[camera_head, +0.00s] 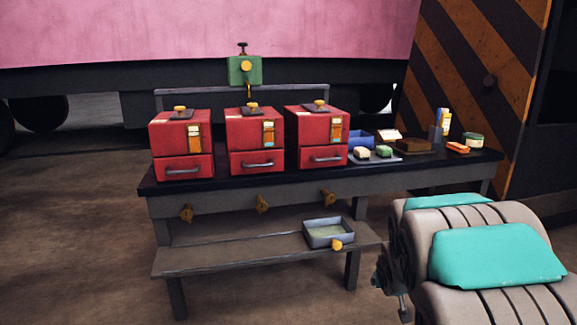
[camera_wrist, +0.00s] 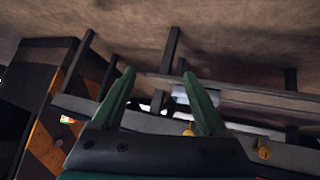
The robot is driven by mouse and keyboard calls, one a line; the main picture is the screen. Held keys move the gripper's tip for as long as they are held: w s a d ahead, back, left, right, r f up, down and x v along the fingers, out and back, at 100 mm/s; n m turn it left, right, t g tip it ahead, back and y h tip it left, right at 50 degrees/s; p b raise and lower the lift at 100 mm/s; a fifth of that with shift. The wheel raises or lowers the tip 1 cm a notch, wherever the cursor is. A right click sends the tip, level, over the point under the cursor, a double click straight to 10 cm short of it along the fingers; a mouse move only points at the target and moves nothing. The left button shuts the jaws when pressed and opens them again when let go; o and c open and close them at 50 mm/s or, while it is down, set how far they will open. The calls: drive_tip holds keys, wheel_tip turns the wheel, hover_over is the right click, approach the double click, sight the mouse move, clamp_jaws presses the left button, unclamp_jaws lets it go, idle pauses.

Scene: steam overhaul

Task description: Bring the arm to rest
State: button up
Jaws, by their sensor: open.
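My arm (camera_head: 495,257) shows at the lower right of the head view, with beige ribbed parts and teal covers, in front of the bench's right end. My gripper (camera_wrist: 159,75) shows in the wrist view with two green fingers apart and nothing between them. The wrist picture looks upside down, with the floor at the top and the bench's edge and legs behind the fingers. The fingers cannot be made out clearly in the head view.
A dark workbench (camera_head: 225,188) carries three red boxes (camera_head: 182,145) and several small items at its right. A grey tray (camera_head: 328,233) lies on the lower shelf (camera_head: 220,258). A striped pillar (camera_head: 470,70) stands at the right. The floor (camera_head: 70,230) at left is clear.

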drive_tip(key=s+a+r+g+p, duration=0.1)
drive_tip(key=s+a+r+g, duration=0.1)
drive_tip(key=s, duration=1.2)
drive_tip(key=s+a+r+g+y+p, duration=0.1)
drive_tip(key=s+a+g, duration=0.3)
drive_tip(key=s, duration=0.9)
drive_tip(key=s+a+r+g+y+p, duration=0.1)
drive_tip(key=s+a+r+g, duration=0.3)
drive_tip(key=s, duration=1)
drive_tip(key=shift+s+a, duration=0.3)
drive_tip(key=shift+a, duration=0.2)
drive_tip(key=shift+r, duration=0.1)
